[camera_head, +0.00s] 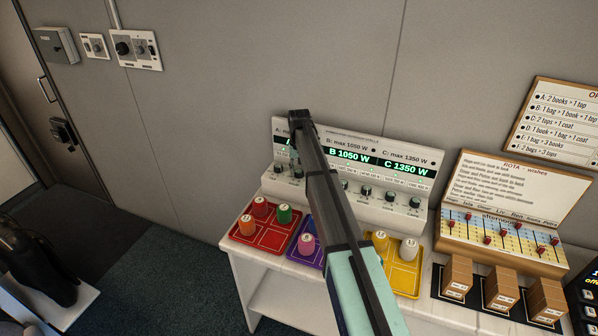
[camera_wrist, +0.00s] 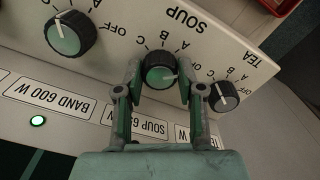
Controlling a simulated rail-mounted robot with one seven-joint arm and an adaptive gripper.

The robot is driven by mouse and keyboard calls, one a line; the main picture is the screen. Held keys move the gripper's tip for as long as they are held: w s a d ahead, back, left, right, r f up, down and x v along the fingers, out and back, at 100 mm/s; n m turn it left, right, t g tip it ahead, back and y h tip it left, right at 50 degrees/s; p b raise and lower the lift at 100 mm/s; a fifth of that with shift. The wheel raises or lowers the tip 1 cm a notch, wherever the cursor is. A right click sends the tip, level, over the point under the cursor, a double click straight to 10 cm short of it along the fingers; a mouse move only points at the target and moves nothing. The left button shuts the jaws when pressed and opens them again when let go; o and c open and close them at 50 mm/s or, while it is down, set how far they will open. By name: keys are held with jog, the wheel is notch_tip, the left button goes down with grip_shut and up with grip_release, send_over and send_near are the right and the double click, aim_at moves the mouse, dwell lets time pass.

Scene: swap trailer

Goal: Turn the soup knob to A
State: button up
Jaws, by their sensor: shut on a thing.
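In the wrist view the soup knob (camera_wrist: 155,72) is a dark round dial with a greenish face, under the upside-down word SOUP. Its pale pointer line points to the right in the picture, roughly on the side of the OFF mark; the exact setting is hard to read. My gripper (camera_wrist: 160,66) has one finger on each side of this knob and is shut on it. In the head view my gripper (camera_head: 300,118) is at the left part of the grey control panel (camera_head: 428,170); the soup knob cannot be made out there.
The tea knob (camera_wrist: 223,96) is close beside my right-hand finger, and a larger knob (camera_wrist: 70,35) is to the left. Below the panel lie red (camera_head: 250,236), purple and yellow trays (camera_head: 408,283) with coloured pieces. A wishes board (camera_head: 520,185) stands to the right.

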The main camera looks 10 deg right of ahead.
aim_at(299, 171)
jog(key=n+b, duration=0.1)
jog(key=n, duration=0.2)
jog(key=shift+f+n, duration=0.1)
jog(key=shift+n, duration=0.3)
jog(key=shift+n+b, duration=0.5)
jog(key=shift+n, duration=0.9)
jog(key=o, duration=1.1)
jog(key=shift+o, duration=0.2)
notch_tip(299, 171, up, 12)
